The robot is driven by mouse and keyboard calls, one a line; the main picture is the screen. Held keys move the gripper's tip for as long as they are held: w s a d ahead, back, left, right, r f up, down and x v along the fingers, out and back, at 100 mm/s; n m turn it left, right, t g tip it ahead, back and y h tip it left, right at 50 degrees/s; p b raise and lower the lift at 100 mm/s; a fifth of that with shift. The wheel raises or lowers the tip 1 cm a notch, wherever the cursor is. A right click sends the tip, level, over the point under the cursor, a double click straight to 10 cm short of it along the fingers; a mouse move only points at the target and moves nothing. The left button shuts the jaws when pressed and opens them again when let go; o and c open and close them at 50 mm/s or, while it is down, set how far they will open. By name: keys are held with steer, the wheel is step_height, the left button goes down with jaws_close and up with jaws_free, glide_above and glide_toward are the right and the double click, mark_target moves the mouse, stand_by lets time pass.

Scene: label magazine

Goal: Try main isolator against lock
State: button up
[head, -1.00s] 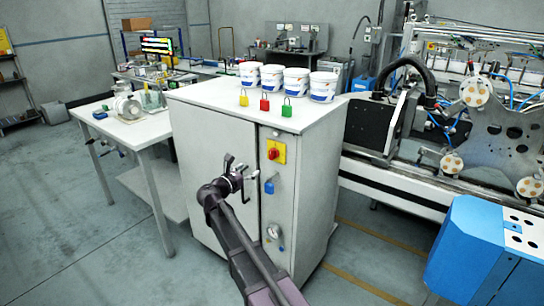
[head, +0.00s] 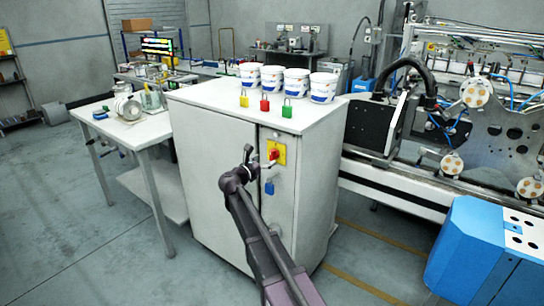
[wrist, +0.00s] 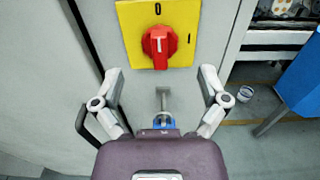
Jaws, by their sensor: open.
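The main isolator has a red rotary handle (wrist: 159,45) on a yellow plate (wrist: 130,20); it also shows in the head view, as the handle (head: 274,155) on the cabinet's narrow front panel. A white mark on the handle points up toward the 0. A blue padlock (head: 269,187) hangs below the plate; in the wrist view its blue body (wrist: 165,123) is partly hidden by my gripper. I cannot tell whether its shackle passes through the handle. My gripper (wrist: 160,73) is open and empty, its fingers spread left and right just below the handle, apart from it.
The grey cabinet (head: 215,165) carries several white tubs (head: 298,84) and a yellow (head: 244,100), a red (head: 265,104) and a green padlock (head: 286,110). A white table (head: 130,130) stands left. A machine and blue housing (head: 480,250) stand right. Floor at left is clear.

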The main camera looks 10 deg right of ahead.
mark_target(271, 156)
steer(key=shift+x, duration=2.45)
steer(key=shift+a, duration=0.1)
steer(key=c, duration=1.1)
